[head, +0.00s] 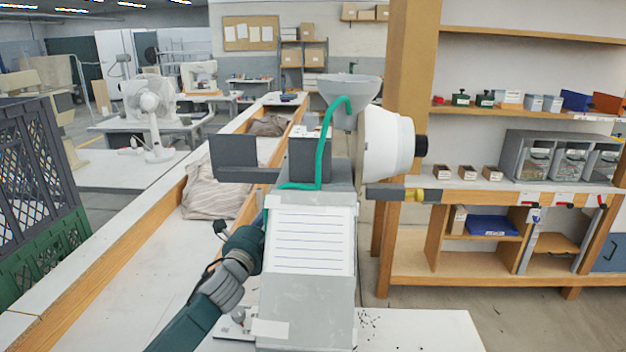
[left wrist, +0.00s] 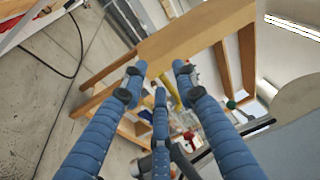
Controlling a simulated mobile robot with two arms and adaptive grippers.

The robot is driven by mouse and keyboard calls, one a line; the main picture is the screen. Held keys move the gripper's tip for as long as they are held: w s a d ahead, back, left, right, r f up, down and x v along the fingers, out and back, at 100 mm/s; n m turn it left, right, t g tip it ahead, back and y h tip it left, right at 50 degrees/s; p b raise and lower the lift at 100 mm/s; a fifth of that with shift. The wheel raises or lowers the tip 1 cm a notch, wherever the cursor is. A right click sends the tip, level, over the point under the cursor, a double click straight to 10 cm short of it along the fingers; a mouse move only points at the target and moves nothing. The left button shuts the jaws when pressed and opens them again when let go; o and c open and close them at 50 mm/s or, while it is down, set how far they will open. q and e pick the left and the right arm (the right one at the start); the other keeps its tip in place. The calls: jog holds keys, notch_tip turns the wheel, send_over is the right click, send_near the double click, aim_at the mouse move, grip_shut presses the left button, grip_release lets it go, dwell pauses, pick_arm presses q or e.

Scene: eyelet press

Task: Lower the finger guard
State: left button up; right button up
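The grey eyelet press (head: 305,310) stands in the middle of the head view, with a lined white sheet on its sloped front. A dark grey plate (head: 233,150) projects from its left side; I cannot tell whether this is the finger guard. My left arm comes in from the lower left, and its hand (head: 245,250) is close against the press's left side. Its fingers are not clearly visible there. In the left wrist view the blue fingers of my left gripper (left wrist: 158,82) are spread apart, with nothing clearly held between them. My right gripper is not in view.
A white round housing (head: 385,143), a funnel (head: 349,88) and a green hose (head: 321,150) belong to the press's upper part. A dark bar (head: 390,193) juts right. A wooden shelf unit (head: 475,195) stands at right. Dark crates (head: 35,180) stand at left.

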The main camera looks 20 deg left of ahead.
pick_arm(q)
jog(key=shift+d+f, duration=0.1)
jog(key=shift+d, duration=0.2)
jog(key=s+a+p, duration=0.1)
jog(key=s+a, duration=0.1)
jog(key=s, duration=0.4)
jog(key=shift+s+a+p, duration=0.15)
jog(key=shift+s+p, duration=0.15)
jog(key=shift+s, duration=0.05)
dwell(0.3)
